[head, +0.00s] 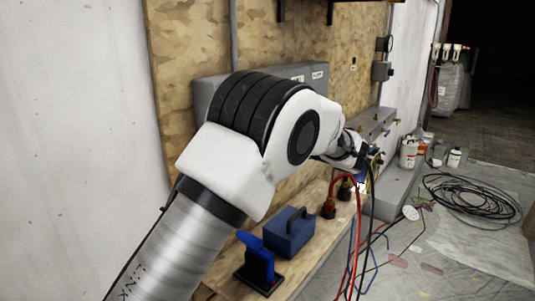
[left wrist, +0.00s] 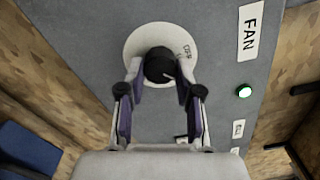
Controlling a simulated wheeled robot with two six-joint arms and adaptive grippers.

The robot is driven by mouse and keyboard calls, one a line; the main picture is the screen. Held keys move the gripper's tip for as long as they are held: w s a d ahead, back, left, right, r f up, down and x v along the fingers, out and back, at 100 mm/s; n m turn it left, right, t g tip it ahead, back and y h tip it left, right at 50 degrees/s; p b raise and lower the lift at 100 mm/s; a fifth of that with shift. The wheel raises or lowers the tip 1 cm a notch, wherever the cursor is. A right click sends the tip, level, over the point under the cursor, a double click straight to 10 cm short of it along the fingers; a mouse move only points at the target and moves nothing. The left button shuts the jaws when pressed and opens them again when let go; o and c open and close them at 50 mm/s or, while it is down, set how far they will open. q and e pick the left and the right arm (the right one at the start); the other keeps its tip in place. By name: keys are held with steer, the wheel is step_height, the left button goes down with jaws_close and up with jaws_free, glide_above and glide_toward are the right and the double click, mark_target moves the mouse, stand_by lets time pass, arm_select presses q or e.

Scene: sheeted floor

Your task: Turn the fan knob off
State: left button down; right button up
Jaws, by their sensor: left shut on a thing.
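The fan knob (left wrist: 160,66) is black and sits on a round pale dial plate (left wrist: 140,38) on a grey panel. A small OFF mark shows at the plate's right side, and a white pointer line lies on the knob's right part. A FAN label (left wrist: 249,32) is on the panel to the right. My left gripper (left wrist: 161,88) is shut on the knob, one finger on each side. In the head view my left gripper (head: 363,160) is small and far along the bench, and the knob is hidden there. My right gripper is not in view.
A lit greenish indicator (left wrist: 243,91) sits below the FAN label. On the wooden bench stand a blue box (head: 287,230) and a blue-handled switch (head: 258,262). Red and black cables hang near my gripper. A black cable coil (head: 470,200) lies on the floor at right.

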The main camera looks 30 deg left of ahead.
arm_select(q)
steer(key=shift+r+n+b, duration=0.15)
steer(key=shift+n+b, duration=4.55)
steer(key=shift+b, duration=1.8)
steer(key=c, duration=0.8)
jaws_free()
steer(key=shift+o, duration=0.2)
steer(key=shift+a, duration=0.15)
steer(key=d, duration=0.7)
steer(key=shift+s+d, duration=0.25)
steer(key=shift+s, duration=0.05)
